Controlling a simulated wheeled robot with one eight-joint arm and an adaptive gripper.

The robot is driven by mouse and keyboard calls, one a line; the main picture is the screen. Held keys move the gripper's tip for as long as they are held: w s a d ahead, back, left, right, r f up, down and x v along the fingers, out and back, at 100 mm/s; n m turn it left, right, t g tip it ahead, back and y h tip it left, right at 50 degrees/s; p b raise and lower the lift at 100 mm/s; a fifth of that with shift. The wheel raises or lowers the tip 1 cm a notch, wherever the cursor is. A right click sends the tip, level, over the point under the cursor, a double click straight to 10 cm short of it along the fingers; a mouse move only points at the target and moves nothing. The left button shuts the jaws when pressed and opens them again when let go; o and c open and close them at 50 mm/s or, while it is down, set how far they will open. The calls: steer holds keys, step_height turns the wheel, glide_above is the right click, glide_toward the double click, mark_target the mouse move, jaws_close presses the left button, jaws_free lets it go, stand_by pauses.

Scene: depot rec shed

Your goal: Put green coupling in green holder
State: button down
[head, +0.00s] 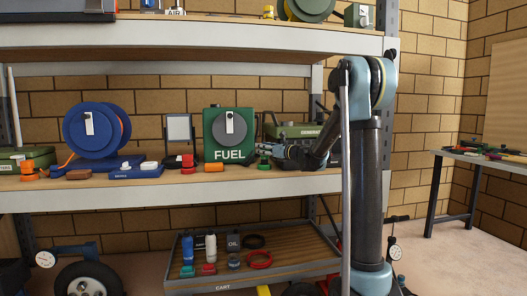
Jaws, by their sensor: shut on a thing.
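My gripper (272,151) is at the right of the middle shelf, just right of the FUEL can, reaching in from the right. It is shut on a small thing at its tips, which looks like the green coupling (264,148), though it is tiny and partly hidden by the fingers. A small dark green piece (264,165), which looks like the green holder, sits on the shelf board just below the gripper tips. I cannot tell whether the coupling touches it.
The green FUEL can (221,154) stands close left of the gripper. A green case (297,131) is behind my arm. Red pieces (188,164), a blue tray (137,172) and a blue reel (97,145) are further left. A cart (210,286) stands below.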

steer(key=shift+f, duration=0.95)
stand_by(0.3)
steer(key=c, duration=0.9)
jaws_free()
steer(key=shift+s+d, duration=0.1)
